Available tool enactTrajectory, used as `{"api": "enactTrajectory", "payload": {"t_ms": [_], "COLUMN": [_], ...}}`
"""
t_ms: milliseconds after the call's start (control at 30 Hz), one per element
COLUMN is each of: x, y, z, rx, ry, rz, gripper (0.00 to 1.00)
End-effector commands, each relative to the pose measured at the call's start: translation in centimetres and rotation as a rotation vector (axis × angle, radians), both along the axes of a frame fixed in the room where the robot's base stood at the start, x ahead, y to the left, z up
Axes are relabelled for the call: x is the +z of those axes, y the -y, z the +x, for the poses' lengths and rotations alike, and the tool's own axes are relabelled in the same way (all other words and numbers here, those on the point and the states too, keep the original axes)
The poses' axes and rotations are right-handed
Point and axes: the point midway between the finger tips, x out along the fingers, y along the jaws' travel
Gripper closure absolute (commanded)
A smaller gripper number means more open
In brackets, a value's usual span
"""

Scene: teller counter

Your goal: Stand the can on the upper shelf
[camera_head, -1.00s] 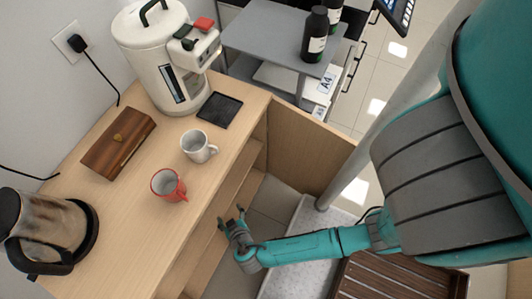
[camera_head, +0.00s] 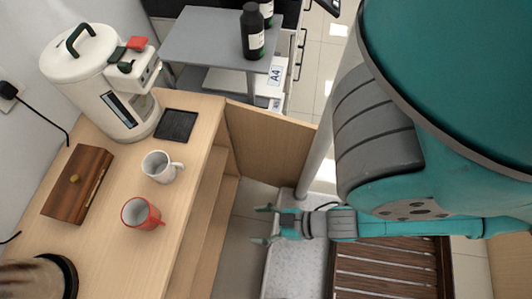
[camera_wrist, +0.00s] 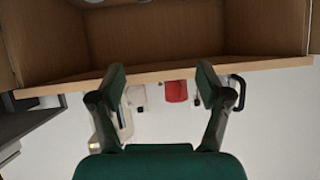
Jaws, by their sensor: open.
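No can can be made out for sure in either view. Parts of small pale objects (camera_wrist: 93,1) show at the top edge of the wrist view, cut off, too little to identify. The counter's open shelves (camera_head: 207,197) face my gripper (camera_head: 264,224), which is open and empty, apart from their front edge. The wrist view looks upside down into a wooden shelf compartment (camera_wrist: 190,30), with my open fingers (camera_wrist: 161,76) in front of the counter edge. Most of the shelf surfaces are hidden in the head view.
On the counter stand a red mug (camera_head: 142,213), a white mug (camera_head: 160,167), a wooden box (camera_head: 76,184), a white dispenser (camera_head: 105,85) and a black tray (camera_head: 176,125). A grey cart (camera_head: 205,40) with dark bottles (camera_head: 252,32) stands behind.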

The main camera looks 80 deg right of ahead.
Motion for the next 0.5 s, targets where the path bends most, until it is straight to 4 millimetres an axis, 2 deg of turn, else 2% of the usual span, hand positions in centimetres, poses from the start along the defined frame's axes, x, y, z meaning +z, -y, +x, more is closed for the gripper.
{"api": "enactTrajectory", "payload": {"t_ms": [33, 100, 233, 333, 500], "x": [2.2, 5.1, 9.3, 11.3, 12.2], "y": [0.2, 0.4, 0.8, 1.1, 1.3], "z": [-0.5, -0.9, -1.3, -1.4, -1.5], "rx": [-0.010, -0.019, -0.044, -0.056, -0.064], "ry": [0.036, 0.093, 0.176, 0.213, 0.232], "rz": [-0.004, -0.019, -0.046, -0.061, -0.071], "gripper": [0.23, 0.23, 0.23, 0.23, 0.23]}}
